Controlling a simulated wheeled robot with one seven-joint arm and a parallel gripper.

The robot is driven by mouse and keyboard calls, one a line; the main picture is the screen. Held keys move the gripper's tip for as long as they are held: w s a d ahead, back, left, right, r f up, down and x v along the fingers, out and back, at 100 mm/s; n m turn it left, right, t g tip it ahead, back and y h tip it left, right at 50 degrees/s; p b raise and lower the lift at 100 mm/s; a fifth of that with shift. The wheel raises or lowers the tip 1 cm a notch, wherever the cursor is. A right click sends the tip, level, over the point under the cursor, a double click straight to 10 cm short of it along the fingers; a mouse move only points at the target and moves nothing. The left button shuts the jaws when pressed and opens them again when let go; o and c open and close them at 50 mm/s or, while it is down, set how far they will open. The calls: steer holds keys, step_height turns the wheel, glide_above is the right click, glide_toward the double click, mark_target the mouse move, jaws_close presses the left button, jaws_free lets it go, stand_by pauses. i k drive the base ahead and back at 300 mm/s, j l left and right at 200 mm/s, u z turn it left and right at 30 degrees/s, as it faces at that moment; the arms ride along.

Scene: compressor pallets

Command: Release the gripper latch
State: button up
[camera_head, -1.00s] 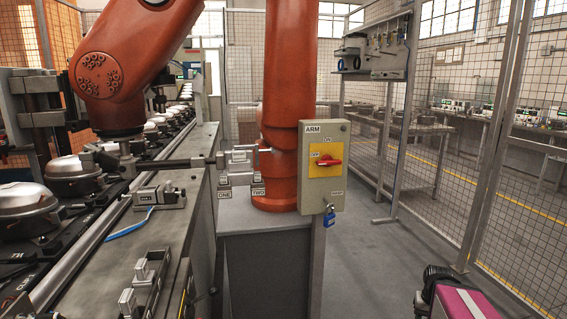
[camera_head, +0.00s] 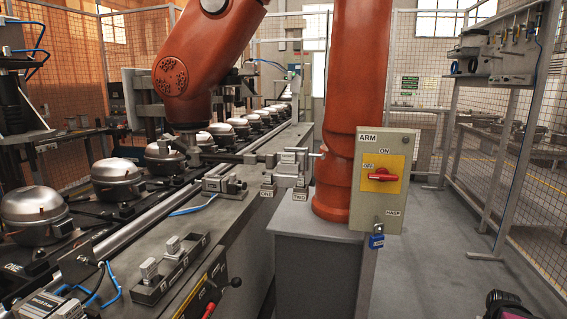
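The large orange arm (camera_head: 190,75) reaches down over the pallet line, its grey tool (camera_head: 187,143) near the domed compressors. Blocks marked ONE (camera_head: 267,192) and TWO (camera_head: 300,194) sit below that assembly. A small grey latch-like block (camera_head: 222,186) with a blue hose lies on the bench edge. I cannot tell which part is the gripper latch, or whether it is closed. My gripper is not recognisable in view.
A switch box (camera_head: 383,180) marked ARM has a red handle and a blue padlock (camera_head: 376,240) hanging below. A grey pedestal (camera_head: 315,270) juts toward me. Mesh fencing (camera_head: 480,170) closes the right; floor (camera_head: 440,270) before it is mostly clear. A dark object (camera_head: 505,302) shows at bottom right.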

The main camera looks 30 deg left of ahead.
mark_target(307, 150)
steer(key=u, duration=1.6)
steer(key=k+j+u, duration=0.1)
steer(key=j+u, duration=0.2)
steer(key=j, duration=0.15)
